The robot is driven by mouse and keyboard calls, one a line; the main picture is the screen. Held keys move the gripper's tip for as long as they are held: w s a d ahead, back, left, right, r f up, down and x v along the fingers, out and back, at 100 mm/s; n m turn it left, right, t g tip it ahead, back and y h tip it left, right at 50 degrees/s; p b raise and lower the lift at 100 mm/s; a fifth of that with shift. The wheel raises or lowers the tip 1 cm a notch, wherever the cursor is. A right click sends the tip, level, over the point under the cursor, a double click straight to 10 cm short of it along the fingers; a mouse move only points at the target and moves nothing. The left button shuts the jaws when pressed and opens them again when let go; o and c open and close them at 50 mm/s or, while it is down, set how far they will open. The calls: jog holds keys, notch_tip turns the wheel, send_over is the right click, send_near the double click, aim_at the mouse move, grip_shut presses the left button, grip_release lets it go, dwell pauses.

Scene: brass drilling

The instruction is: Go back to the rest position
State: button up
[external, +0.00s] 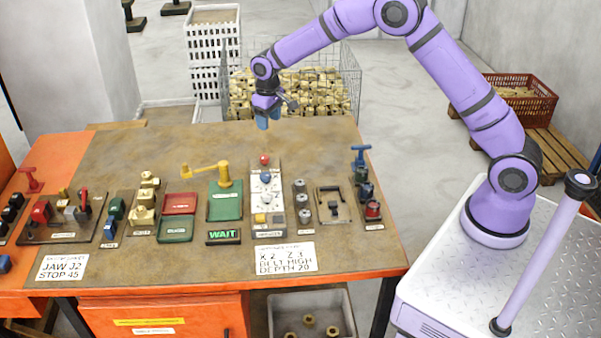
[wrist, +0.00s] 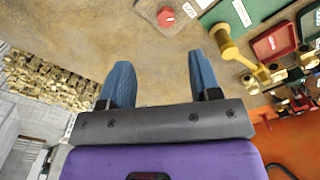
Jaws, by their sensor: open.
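My gripper (external: 263,119) hangs above the far edge of the brown workbench (external: 330,140), with its blue fingers pointing down. In the wrist view my gripper (wrist: 160,80) shows its two blue fingers spread apart, with nothing between them. Past the fingertips there is bare brown bench top and a panel with a red knob (wrist: 165,16). My purple arm arches over from its base on the right. The same red knob (external: 265,159) sits at the far end of the grey control panel, apart from the gripper.
The bench carries a yellow crank handle (external: 205,170), a lit WAIT sign (external: 224,236), several coloured blocks and a blue-topped lever (external: 360,157). A wire basket of brass parts (external: 290,93) stands behind the bench. White crates (external: 214,50) stand at the back. The far bench top is mostly clear.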

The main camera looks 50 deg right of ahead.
jog(key=s+d+r+t, duration=0.1)
jog(key=s+d+r, duration=0.3)
jog(key=s+r, duration=0.7)
jog(key=s+d+r+t, duration=0.1)
jog(key=s+d+r, duration=0.4)
jog(key=s+r, duration=0.6)
jog(key=s+d+r+m+t, duration=0.1)
jog(key=s+d, duration=0.1)
jog(key=s, duration=1.1)
jog(key=s+d+t, duration=0.2)
jog(key=s, duration=1.2)
jog(key=shift+d+r+m, duration=0.35)
jog(key=shift+d+m, duration=0.05)
jog(key=shift+o, duration=0.2)
